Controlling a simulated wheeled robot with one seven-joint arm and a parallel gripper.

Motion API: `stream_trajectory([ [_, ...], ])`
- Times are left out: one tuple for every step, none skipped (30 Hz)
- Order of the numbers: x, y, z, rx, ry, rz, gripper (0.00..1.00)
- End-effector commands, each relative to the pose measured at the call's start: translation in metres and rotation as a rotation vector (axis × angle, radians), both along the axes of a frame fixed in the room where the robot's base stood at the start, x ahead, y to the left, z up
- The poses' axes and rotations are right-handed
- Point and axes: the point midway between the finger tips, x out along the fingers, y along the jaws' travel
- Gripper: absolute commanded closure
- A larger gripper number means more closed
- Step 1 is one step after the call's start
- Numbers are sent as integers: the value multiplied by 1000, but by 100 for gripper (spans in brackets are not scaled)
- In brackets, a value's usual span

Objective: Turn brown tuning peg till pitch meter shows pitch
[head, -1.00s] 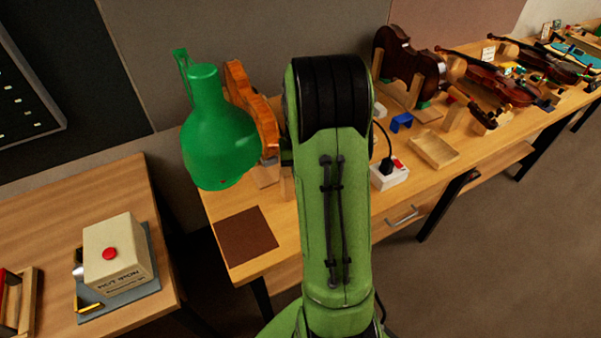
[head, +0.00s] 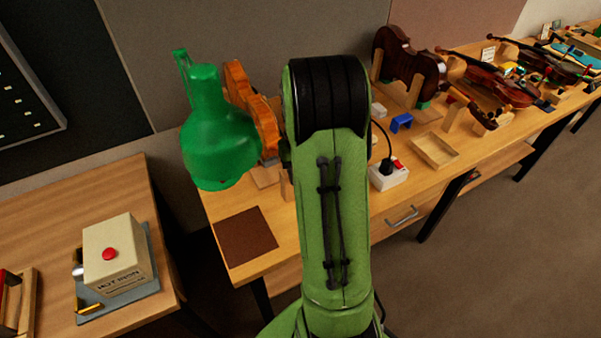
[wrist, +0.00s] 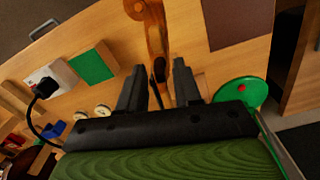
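An orange-brown violin (head: 262,118) stands at the left end of the bench, partly behind the green lamp and my arm. In the wrist view its narrow scroll end (wrist: 153,30) runs down to between my fingers. My gripper (wrist: 157,68) is open, one black finger on each side of the dark slotted part of the violin's head. I cannot tell whether either finger touches it. The brown tuning peg cannot be made out. A green panel (wrist: 94,63) lies left of the violin in the wrist view; no readable pitch meter shows. My arm hides the gripper in the head view.
The green lamp (head: 215,135) stands close left of the violin. A white socket box (head: 390,176) with a black cable, a wooden tray (head: 434,151) and more violins (head: 408,62) lie to the right. A brown mat (head: 246,236) covers the bench's front left corner.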

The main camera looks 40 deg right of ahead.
Motion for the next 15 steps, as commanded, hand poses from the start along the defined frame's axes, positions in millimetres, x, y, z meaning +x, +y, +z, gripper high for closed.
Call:
stream_trajectory([
  [0,0,0,0,1,0,63],
  [0,0,0,0,1,0,63],
  [0,0,-1,0,1,0,63],
  [0,0,-1,1,2,0,63],
  [0,0,-1,1,2,-1,63],
  [0,0,-1,1,2,-1,63],
  [0,0,-1,1,2,-1,63],
  [0,0,0,1,2,-1,63],
  [0,0,2,0,1,-1,63],
  [0,0,5,0,-1,-1,63],
  [0,0,9,0,-1,-1,63],
  [1,0,17,-2,-2,0,63],
  [1,0,24,-2,-2,0,63],
  [1,0,32,-3,-4,0,63],
  [1,-1,43,-4,-5,0,63],
])
